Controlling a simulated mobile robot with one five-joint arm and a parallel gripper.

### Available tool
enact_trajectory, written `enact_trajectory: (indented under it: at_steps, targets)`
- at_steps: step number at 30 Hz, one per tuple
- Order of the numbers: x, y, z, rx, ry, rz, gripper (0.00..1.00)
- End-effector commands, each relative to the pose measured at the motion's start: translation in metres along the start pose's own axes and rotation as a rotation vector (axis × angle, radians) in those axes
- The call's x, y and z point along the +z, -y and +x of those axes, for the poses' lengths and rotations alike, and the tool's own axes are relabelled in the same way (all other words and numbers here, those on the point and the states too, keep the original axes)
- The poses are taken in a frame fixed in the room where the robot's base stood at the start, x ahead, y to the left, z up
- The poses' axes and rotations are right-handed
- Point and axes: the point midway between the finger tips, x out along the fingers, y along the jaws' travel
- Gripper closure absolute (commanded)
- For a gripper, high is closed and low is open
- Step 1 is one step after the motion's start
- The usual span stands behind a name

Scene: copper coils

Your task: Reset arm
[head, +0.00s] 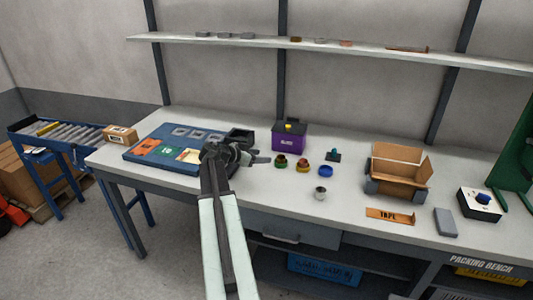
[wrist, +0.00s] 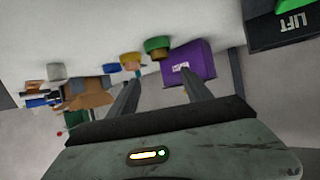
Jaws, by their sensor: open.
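My arm reaches forward over the packing bench (head: 200,182) in the head view. My gripper (head: 257,158) is at its end, above the bench near the dark bin, pointing right. In the wrist view my gripper (wrist: 162,80) has its two fingers spread apart with nothing between them. Beyond the fingers stand a green coil (wrist: 157,43), a yellow coil (wrist: 130,59), a blue coil (wrist: 111,68) and a purple box (wrist: 188,66). In the head view the green coil (head: 281,161) is closest to the fingers, apart from them as far as I can tell.
The purple box (head: 290,140) stands behind the coils. An open carton (head: 398,170), tape strip (head: 390,216) and button box (head: 480,205) are right. A shelf (head: 360,48) runs above.

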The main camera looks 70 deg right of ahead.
Motion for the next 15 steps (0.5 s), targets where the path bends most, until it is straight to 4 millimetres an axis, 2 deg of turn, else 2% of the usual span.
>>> enact_trajectory:
  at_steps: [15]
  targets:
    - [0.0012, 0.0035, -0.0038, -0.006, -0.001, -0.003, 0.42]
